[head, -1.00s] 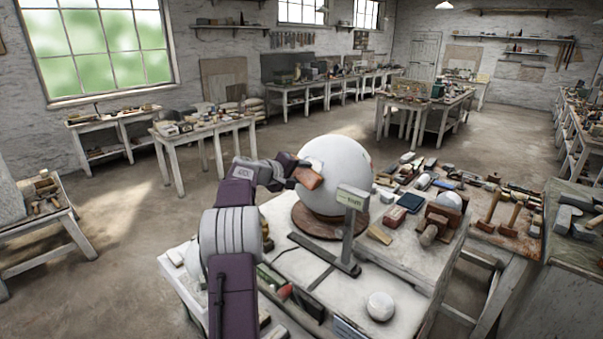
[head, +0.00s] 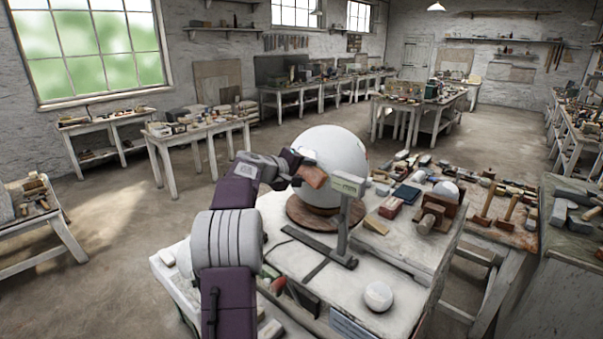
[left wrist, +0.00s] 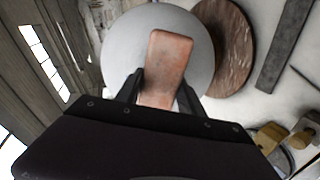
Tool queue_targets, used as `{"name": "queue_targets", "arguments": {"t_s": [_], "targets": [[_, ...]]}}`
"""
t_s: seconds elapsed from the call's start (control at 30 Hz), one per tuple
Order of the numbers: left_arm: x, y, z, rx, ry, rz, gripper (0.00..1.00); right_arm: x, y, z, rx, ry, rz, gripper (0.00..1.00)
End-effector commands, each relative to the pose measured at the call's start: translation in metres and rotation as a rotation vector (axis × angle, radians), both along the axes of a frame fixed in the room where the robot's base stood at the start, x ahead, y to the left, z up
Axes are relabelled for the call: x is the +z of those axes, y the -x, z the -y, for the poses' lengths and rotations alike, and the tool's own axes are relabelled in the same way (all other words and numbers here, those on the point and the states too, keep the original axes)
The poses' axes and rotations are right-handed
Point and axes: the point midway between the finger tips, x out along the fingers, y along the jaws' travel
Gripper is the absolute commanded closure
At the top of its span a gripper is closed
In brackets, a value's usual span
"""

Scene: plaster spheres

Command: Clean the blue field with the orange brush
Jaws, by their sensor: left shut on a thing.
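A large pale grey sphere (head: 338,160) stands on a round brown wooden base (head: 312,220) on the workbench. My left gripper (head: 300,173) is shut on the orange brush (head: 315,177), at the sphere's left side. In the left wrist view the brush's flat orange-brown body (left wrist: 168,62) sticks out between the fingers, in front of the sphere (left wrist: 118,45). A pale patch shows where the brush meets the sphere in the head view; I cannot tell whether the bristles touch. No blue field is visible on the sphere's side facing me. My right gripper is not in view.
A small white ball (head: 378,296) lies near the bench's front.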

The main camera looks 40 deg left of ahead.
Motion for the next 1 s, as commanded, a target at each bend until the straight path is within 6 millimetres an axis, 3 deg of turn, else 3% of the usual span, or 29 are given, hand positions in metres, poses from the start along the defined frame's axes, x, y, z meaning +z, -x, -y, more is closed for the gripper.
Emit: {"name": "queue_targets", "arguments": {"t_s": [0.23,1.0], "targets": [[0.003,-0.001,-0.003,0.001,0.000,0.000,1.00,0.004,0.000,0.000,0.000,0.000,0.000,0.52],[0.017,-0.005,-0.042,0.001,0.001,0.001,1.00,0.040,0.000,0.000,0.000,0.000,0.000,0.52]]}}
